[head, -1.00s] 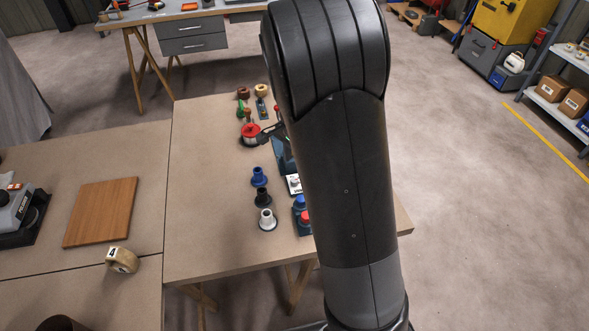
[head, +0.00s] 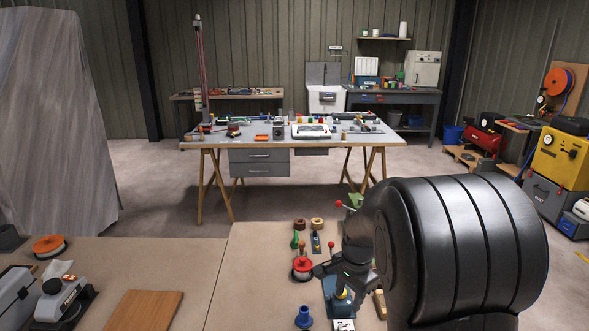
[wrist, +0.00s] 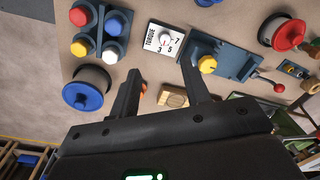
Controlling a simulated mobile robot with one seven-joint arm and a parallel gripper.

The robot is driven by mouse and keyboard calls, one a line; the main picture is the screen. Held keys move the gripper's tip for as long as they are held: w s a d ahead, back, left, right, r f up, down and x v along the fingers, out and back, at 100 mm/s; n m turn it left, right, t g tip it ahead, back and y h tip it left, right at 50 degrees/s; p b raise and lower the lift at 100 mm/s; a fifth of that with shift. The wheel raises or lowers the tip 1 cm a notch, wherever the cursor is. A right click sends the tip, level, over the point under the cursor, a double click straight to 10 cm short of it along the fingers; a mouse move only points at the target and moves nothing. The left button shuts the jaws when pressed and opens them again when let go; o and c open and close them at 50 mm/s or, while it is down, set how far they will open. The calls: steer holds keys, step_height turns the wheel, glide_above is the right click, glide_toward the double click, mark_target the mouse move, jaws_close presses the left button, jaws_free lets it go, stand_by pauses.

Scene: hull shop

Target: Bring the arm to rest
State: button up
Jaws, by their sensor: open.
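My arm fills the right foreground of the head view, bent above the near table (head: 245,275). My gripper (wrist: 162,78) shows in the wrist view with its two dark fingers apart and nothing between their tips. Beyond the fingers are a white torque dial card (wrist: 164,40) and a blue fixture with a yellow knob (wrist: 208,64). A small wooden block (wrist: 173,97) shows between the fingers, farther off. In the head view the gripper's fingertips are not clearly visible, being small and partly behind my arm.
A rack with red, white, blue and yellow knobs (wrist: 101,32) and a blue-topped spool (wrist: 84,94) are near the gripper. A red-topped spool (head: 302,268) and a blue flanged piece (head: 304,317) stand on the near table. A workbench (head: 290,138) stands behind, across open floor.

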steer(key=s+r+n+t, duration=0.2)
steer(key=s+r+n, duration=0.3)
steer(key=s, duration=0.6)
steer(key=s+r+n+t, duration=0.3)
steer(key=s+r+n, duration=0.3)
steer(key=s+r, duration=0.4)
steer(key=shift+s+h, duration=0.3)
steer(key=shift+s, duration=0.8)
steer(key=shift+d+r, duration=0.1)
